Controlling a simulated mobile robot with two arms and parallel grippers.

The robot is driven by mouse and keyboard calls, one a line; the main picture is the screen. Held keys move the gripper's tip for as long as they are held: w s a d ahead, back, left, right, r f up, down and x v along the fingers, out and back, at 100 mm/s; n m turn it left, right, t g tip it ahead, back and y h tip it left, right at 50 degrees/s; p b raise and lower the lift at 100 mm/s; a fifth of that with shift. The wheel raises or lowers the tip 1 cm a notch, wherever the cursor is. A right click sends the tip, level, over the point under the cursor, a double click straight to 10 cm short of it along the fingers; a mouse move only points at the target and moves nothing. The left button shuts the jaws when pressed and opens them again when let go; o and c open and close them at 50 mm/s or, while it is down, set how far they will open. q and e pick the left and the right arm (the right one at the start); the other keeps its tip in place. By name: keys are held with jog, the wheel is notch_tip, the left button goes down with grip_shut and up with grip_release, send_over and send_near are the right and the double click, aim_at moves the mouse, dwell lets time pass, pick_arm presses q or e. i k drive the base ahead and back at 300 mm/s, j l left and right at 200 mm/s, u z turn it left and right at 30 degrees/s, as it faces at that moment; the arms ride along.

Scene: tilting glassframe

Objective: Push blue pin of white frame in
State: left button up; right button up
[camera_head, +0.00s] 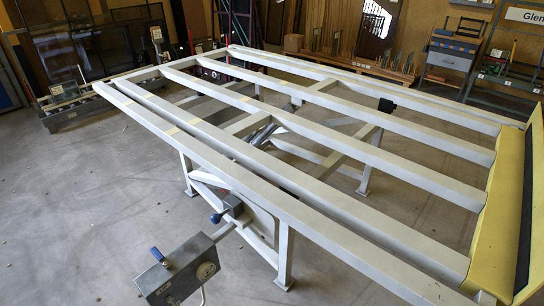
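The white frame (290,205), a large slatted tilting table, fills the middle of the head view. A blue pin (217,218) sticks out to the left of a dark bracket (233,207) on the frame's near side. A second blue knob or pin (158,255) stands on a grey box (182,272) with a round dial, in front of the frame at the lower left. I cannot tell how deep either pin sits. Neither of my grippers is in view, so nothing is seen touching the pins.
A yellow ledge (491,235) with a black strip edges the frame at the right. White legs (285,255) stand under the near side. Bare concrete floor (80,215) lies open at the left. Racks, a grey drawer cabinet (449,62) and leaning panels line the back.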

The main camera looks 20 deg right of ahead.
aim_at(215, 219)
jog(key=k+j+z, duration=0.1)
jog(key=j+z, duration=0.25)
jog(key=k+j+z, duration=0.1)
jog(key=z, duration=0.3)
jog(key=k+j+z, duration=0.15)
jog(key=z, duration=0.2)
jog(key=k, duration=0.1)
